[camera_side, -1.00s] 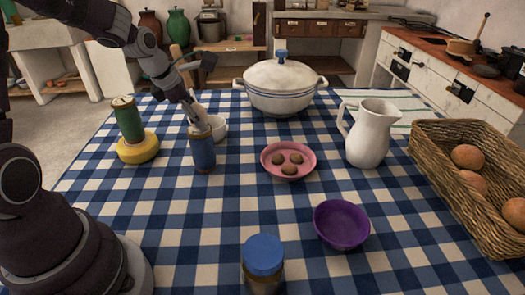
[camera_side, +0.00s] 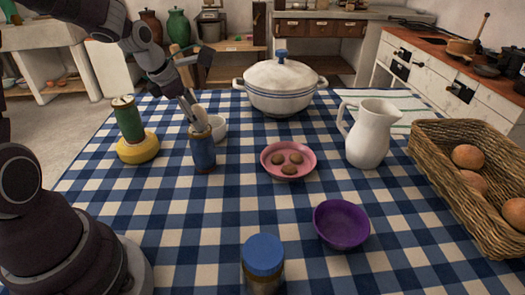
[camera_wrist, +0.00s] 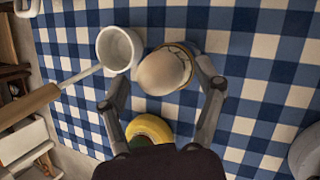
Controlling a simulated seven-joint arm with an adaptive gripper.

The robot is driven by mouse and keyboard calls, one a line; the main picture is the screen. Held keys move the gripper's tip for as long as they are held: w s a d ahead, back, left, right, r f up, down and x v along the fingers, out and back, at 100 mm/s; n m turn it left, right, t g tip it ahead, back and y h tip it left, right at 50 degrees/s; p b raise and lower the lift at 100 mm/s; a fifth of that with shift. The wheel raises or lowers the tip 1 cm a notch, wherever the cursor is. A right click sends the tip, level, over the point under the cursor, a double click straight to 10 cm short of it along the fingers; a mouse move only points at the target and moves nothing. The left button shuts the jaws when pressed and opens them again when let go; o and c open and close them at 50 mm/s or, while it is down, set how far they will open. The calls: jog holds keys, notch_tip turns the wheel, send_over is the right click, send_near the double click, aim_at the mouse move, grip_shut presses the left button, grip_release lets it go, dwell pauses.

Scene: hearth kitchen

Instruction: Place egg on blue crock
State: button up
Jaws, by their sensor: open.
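In the side view the blue crock stands upright on the left half of the table. My gripper (camera_side: 195,119) is right above the crock, pointing down, and is open with its fingers spread on both sides of the egg. I cannot tell for sure whether the egg rests on the rim.
A green and yellow piece (camera_side: 131,133) stands to the left. A pink bowl (camera_side: 288,174), a white pitcher (camera_side: 370,134) and a purple bowl (camera_side: 341,224) lie to the right.

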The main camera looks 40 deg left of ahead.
jog(key=v, duration=1.1)
jog(key=s+d+f+m, duration=0.1)
jog(key=s+d+m, duration=0.3)
jog(key=m, duration=1.1)
jog(key=s+d+m, duration=0.4)
jog(key=d+m, duration=0.2)
jog(key=m, duration=0.9)
jog(key=shift+s+d+f, duration=0.25)
jog(key=shift+d+f, duration=0.15)
